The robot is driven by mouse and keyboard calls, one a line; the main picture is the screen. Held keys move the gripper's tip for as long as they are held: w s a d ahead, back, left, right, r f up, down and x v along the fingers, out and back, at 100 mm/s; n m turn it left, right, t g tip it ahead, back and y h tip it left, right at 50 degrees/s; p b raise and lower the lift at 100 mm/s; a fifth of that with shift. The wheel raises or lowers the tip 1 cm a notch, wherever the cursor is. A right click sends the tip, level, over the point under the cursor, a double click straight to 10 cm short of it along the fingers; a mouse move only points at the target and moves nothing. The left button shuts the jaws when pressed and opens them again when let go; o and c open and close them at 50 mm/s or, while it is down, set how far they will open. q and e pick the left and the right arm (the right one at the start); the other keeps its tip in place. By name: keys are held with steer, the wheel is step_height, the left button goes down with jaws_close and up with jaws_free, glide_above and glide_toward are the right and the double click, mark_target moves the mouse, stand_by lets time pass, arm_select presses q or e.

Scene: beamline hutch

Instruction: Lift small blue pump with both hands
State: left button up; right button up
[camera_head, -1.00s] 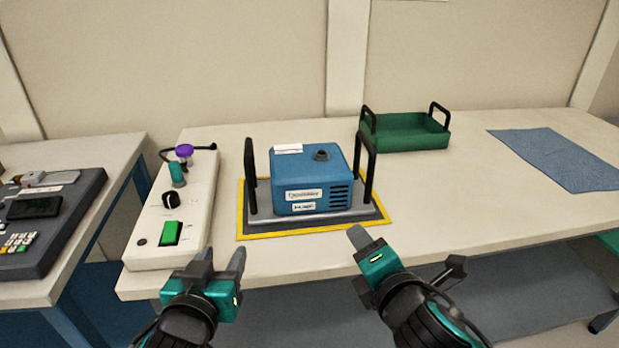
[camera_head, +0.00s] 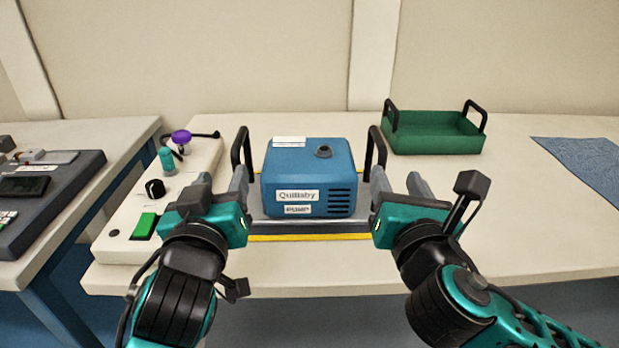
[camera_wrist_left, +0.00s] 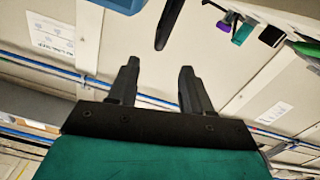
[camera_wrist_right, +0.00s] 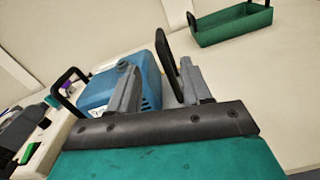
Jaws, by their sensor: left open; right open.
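The small blue pump (camera_head: 307,180) sits upright on a grey base plate (camera_head: 310,228) with a black handle at each side. Its left handle (camera_head: 241,150) and right handle (camera_head: 375,153) rise above the plate. My left gripper (camera_head: 220,184) is open, close to the left handle; in the left wrist view (camera_wrist_left: 158,85) a dark bar, likely that handle, shows ahead of the open fingers. My right gripper (camera_head: 398,184) is open at the right handle. In the right wrist view, the handle (camera_wrist_right: 168,65) appears between or just ahead of the fingers; contact is unclear.
A white control box (camera_head: 112,240) with a green switch and knob stands left of the pump, near my left arm. A green tray (camera_head: 435,135) with black handles is behind right. A blue cloth (camera_head: 590,165) lies far right. The table's front right is clear.

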mark_target(237, 147)
arm_select(q)
steer(key=w, duration=1.3)
arm_select(e)
steer(key=w, duration=1.3)
arm_select(q)
steer(key=shift+c, duration=0.5)
arm_select(e)
steer(key=shift+c, duration=0.5)
arm_select(q)
jaws_close()
arm_select(e)
steer(key=shift+a, duration=0.1)
jaws_close()
arm_select(q)
steer(key=shift+s+d, duration=0.1)
steer(key=shift+d, duration=0.05)
arm_select(e)
steer(key=shift+s+a, duration=0.1)
steer(key=shift+a, duration=0.05)
arm_select(q)
steer(key=shift+r, duration=0.3)
arm_select(e)
steer(key=shift+r, duration=0.25)
